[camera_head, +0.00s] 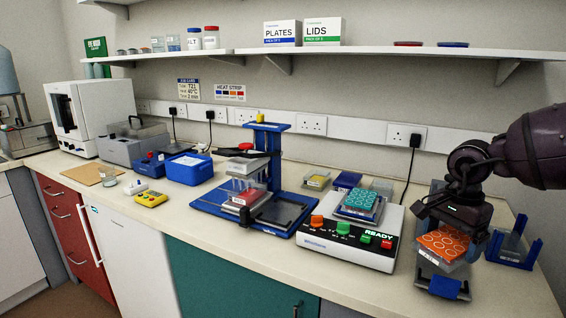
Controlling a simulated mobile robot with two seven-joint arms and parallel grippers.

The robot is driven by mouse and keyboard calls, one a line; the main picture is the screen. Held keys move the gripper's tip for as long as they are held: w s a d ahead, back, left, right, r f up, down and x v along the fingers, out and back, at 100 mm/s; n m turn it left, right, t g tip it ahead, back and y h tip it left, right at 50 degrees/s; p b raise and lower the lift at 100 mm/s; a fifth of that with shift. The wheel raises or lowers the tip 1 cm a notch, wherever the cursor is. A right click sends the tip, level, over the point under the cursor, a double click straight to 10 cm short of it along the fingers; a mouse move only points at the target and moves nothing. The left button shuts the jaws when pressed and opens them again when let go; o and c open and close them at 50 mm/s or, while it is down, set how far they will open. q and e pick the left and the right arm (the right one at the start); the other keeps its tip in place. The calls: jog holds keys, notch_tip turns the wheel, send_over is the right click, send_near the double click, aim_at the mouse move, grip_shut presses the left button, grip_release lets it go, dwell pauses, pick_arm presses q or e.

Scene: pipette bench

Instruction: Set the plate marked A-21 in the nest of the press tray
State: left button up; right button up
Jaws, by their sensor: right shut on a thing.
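My right gripper (449,222) comes in from the right and is shut on a clear plate with orange wells (443,243). The plate is slightly tilted in the picture, above a stand with a blue front (445,286); I cannot tell if it touches the stand. No A-21 mark is readable on any plate. The blue press (268,160) stands mid-bench, with a stack of clear and red plates (246,190) on its left side. A dark flat tray (282,212) lies on the right of its base; its nest is not clearly visible. My left gripper is out of view.
A white machine reading READY (348,246) carries a plate with teal wells (361,204), between the press and my right gripper. A blue holder (515,250) stands at the right. Small boxes (347,181) sit behind the machine. A shelf (380,53) overhangs the bench.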

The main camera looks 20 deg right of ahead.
jog(key=w+a+f+n, duration=0.1)
jog(key=a+f+n, duration=0.3)
jog(key=a, duration=1)
jog(key=w+a+f+n, duration=0.1)
jog(key=a+f+n, duration=0.3)
jog(key=a, duration=1.1)
jog(key=w+a+f+n, duration=0.1)
jog(key=a+f+n, duration=0.3)
jog(key=a+n, duration=0.5)
jog(key=a, duration=0.6)
jog(key=shift+w+f+n, duration=0.2)
jog(key=shift+w+n, duration=0.1)
jog(key=shift+n, duration=0.3)
jog(key=d+r+p, duration=0.2)
jog(key=d, duration=1.2)
jog(key=shift+r, duration=0.2)
